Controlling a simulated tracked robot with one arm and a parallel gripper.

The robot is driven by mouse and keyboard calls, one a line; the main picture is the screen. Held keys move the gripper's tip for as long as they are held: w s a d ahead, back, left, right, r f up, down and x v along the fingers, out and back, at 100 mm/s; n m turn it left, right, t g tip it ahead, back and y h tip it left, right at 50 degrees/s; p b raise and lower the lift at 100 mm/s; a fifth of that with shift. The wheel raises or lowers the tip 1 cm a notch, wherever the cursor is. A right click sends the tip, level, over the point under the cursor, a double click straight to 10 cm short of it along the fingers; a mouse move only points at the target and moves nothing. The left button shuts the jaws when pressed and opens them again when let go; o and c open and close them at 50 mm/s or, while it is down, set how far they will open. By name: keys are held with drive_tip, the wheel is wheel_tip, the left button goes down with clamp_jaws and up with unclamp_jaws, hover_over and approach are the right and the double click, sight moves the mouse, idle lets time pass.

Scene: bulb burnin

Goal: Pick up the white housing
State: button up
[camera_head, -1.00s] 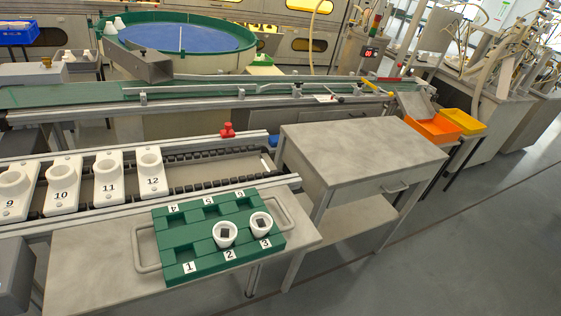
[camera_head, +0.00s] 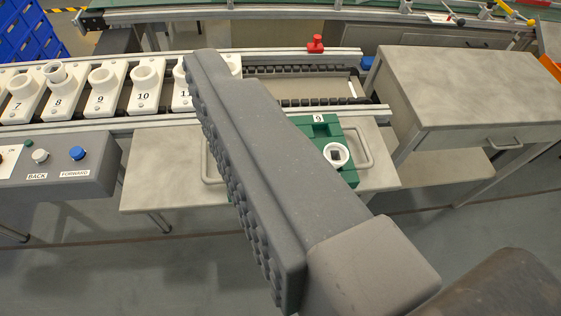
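A white round cup-shaped housing (camera_head: 336,155) with a dark square inside sits in the green tray (camera_head: 322,130), at its right side. My gripper (camera_head: 265,150) shows as one large grey finger with a ridged pad on its left side, slanting across the middle of the view. It covers most of the tray and anything else in it.
White numbered holders (camera_head: 143,88) stand in a row on the conveyor; holder 8 (camera_head: 57,92) has a white piece in it. A red knob (camera_head: 315,44) sits on the conveyor's far rail. A control box (camera_head: 60,165) is at left, a grey cabinet (camera_head: 470,85) at right.

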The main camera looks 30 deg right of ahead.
drive_tip(key=w+d+f+m+g+h+p, duration=0.1)
drive_tip(key=w+f+m+p, duration=0.15)
drive_tip(key=w+f, duration=0.5)
drive_tip(key=w+d+f+m+p, duration=0.1)
drive_tip(key=w+d+f+p, duration=0.3)
drive_tip(key=f, duration=0.6)
drive_tip(key=s+d+f+m+g+h+p, duration=0.1)
drive_tip(key=d+f+h+p, duration=0.15)
drive_tip(key=d+f, duration=0.4)
drive_tip(key=s+d+f+m+g+h+p, duration=0.1)
drive_tip(key=d+f+m+g+h, duration=0.2)
drive_tip(key=f, duration=0.7)
drive_tip(key=shift+n+t+h, duration=0.35)
drive_tip(key=shift+n+t, duration=0.25)
drive_tip(key=shift+n, duration=0.05)
drive_tip(key=b+x, duration=0.2)
drive_tip(key=x, duration=0.5)
drive_tip(key=shift+w, duration=0.15)
drive_tip(key=shift+w+d+f+b, duration=0.15)
drive_tip(key=shift+w+d+b, duration=0.2)
drive_tip(key=shift+w, duration=0.2)
drive_tip(key=shift+b+x, duration=1.05)
drive_tip(key=shift+x, duration=1.55)
drive_tip(key=shift+s+d, duration=0.1)
drive_tip(key=c, duration=1)
